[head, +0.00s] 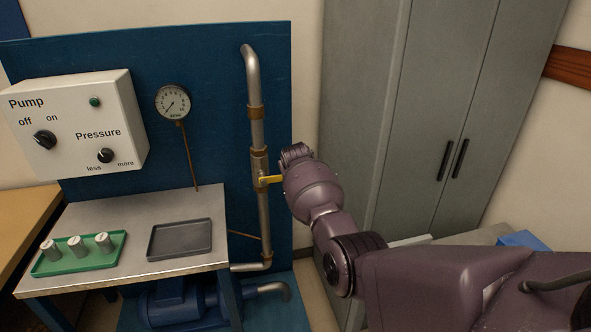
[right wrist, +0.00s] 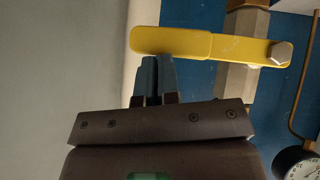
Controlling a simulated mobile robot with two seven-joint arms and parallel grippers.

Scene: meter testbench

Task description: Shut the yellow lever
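The yellow lever (head: 270,180) sits on a valve on the vertical pipe and sticks out sideways to the right, across the pipe's line. In the right wrist view the lever (right wrist: 205,45) lies nearly level across the top, its bolted end at the right. My right gripper (right wrist: 158,78) has its two blue-grey fingers together, with the tips at the lower edge of the lever's free end. I cannot tell whether they touch it. In the head view my right wrist is just right of the lever and hides the fingers. My left gripper is not in view.
The pipe (head: 256,130) runs up a blue panel (head: 215,60) with a gauge (head: 173,103) and a pump control box (head: 75,125). A metal table below holds a green tray (head: 75,268) and a grey tray (head: 180,240). A grey cabinet (head: 430,100) stands at the right.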

